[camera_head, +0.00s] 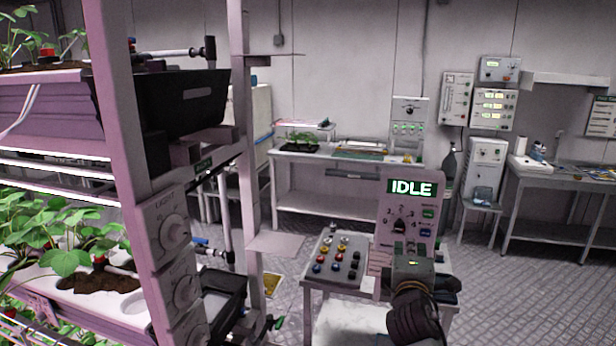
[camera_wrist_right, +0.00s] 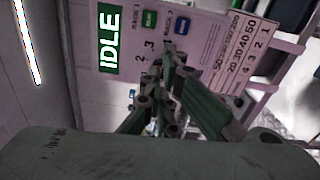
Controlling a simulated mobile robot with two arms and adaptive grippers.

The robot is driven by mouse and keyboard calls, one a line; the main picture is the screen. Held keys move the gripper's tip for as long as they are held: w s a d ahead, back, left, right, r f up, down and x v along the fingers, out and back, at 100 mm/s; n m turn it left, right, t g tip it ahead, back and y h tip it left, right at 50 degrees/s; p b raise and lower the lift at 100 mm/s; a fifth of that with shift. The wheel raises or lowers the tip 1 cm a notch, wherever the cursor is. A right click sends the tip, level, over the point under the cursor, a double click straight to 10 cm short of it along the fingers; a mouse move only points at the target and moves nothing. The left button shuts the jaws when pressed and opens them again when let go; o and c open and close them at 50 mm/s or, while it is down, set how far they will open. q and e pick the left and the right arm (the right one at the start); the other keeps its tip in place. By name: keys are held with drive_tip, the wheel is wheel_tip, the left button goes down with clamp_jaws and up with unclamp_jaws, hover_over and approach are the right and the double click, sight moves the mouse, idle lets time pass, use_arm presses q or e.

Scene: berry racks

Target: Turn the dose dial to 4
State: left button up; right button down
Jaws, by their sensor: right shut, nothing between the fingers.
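The dose panel (camera_head: 429,246) is an upright pale board with a green-lit display (camera_head: 411,189) reading IDLE. Below the display is the dark dose dial (camera_head: 399,226) with numbers around it; its setting is too small to read. My right gripper (camera_head: 410,264) is in front of the panel's lower part, just below the dial in the head view. In the right wrist view the panel (camera_wrist_right: 207,47) appears turned sideways, and the shut, empty fingers (camera_wrist_right: 168,80) cover the dial area. Whether they touch the dial I cannot tell. My left gripper is not in view.
Coloured buttons sit on a grey box (camera_head: 338,262) left of the panel, on the same small table (camera_head: 308,284). A plant rack (camera_head: 118,150) with LIGHT knobs (camera_head: 174,232) fills the left side. Benches stand along the back wall, with open floor in front.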

sight(399, 227)
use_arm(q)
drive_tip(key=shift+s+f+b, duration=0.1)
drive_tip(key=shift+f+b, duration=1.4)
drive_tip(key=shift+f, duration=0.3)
use_arm(e)
drive_tip(key=x, duration=0.6)
drive_tip(key=shift+d+r+m, duration=0.15)
drive_tip(key=shift+d+m, duration=0.15)
drive_tip(key=shift+m, duration=0.1)
drive_tip(key=shift+r, duration=0.15)
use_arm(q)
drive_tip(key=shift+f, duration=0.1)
use_arm(e)
drive_tip(key=shift+w+a+r, duration=0.1)
drive_tip(key=shift+a, duration=0.15)
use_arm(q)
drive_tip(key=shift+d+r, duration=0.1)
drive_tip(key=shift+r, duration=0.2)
use_arm(e)
drive_tip(key=shift+a, duration=0.1)
use_arm(q)
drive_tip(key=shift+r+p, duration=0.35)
drive_tip(key=shift+p, duration=0.15)
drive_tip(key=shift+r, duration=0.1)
use_arm(e)
drive_tip(key=shift+a+f, duration=0.1)
drive_tip(key=shift+f, duration=0.15)
